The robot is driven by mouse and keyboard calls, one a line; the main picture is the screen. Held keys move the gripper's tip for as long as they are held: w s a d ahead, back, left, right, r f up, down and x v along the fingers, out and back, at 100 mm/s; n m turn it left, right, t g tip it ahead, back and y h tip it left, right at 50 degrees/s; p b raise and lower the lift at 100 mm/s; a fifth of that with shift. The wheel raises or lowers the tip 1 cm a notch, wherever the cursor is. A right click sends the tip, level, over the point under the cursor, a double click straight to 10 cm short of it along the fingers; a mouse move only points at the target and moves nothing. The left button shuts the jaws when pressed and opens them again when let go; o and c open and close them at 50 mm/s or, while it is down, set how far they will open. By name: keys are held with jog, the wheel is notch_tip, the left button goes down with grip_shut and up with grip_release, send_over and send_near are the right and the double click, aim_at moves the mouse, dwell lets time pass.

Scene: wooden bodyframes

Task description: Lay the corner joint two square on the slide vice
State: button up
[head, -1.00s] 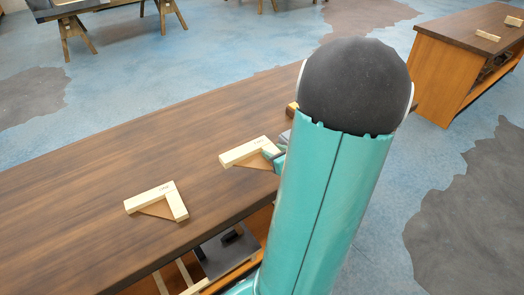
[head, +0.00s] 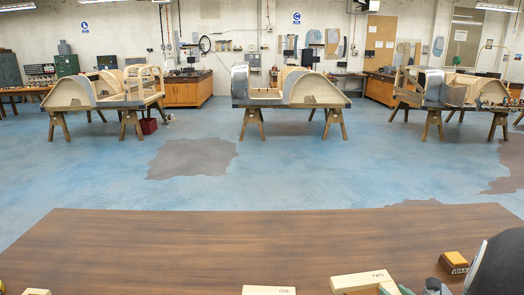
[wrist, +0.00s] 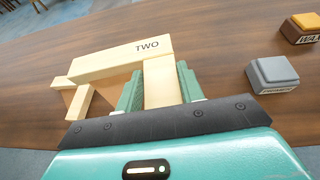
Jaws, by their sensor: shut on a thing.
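The corner joint two (wrist: 125,62) is a pale wooden L marked "TWO". In the wrist view my gripper (wrist: 160,82) has its green fingers on both sides of one leg, shut on it. In the head view the joint's top edge (head: 360,281) shows at the bottom, with a bit of my gripper at its right. I cannot tell whether the joint touches the bench or is held just above it. The slide vice cannot be made out in the present views.
The dark wooden bench top (head: 200,245) is mostly clear. Joint "ONE" (head: 268,290) lies left of joint two. A brown wax block (head: 454,262) and a grey block (wrist: 272,72) sit on the right. Bodyframes on trestles (head: 290,90) stand well beyond the bench.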

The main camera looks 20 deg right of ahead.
aim_at(357, 280)
jog(key=shift+n+y, duration=0.8)
jog(key=shift+y, duration=0.1)
jog(key=w+a, duration=0.4)
jog(key=w, duration=0.1)
jog(key=w+a, duration=0.2)
jog(key=w, duration=0.1)
jog(key=shift+w+a+r, duration=0.1)
jog(key=shift+a+r, duration=0.05)
jog(key=shift+a, duration=0.05)
jog(key=w+a+n+y, duration=0.1)
jog(key=w+a, duration=0.3)
jog(key=a, duration=0.5)
jog(key=w+a+n+y, duration=0.1)
jog(key=w+a+y, duration=0.1)
jog(key=w+a, duration=0.3)
jog(key=w+a+n+y, duration=0.2)
jog(key=w+a, duration=0.2)
jog(key=a, duration=1)
jog(key=shift+w, duration=0.25)
jog(key=shift+d+r, duration=0.1)
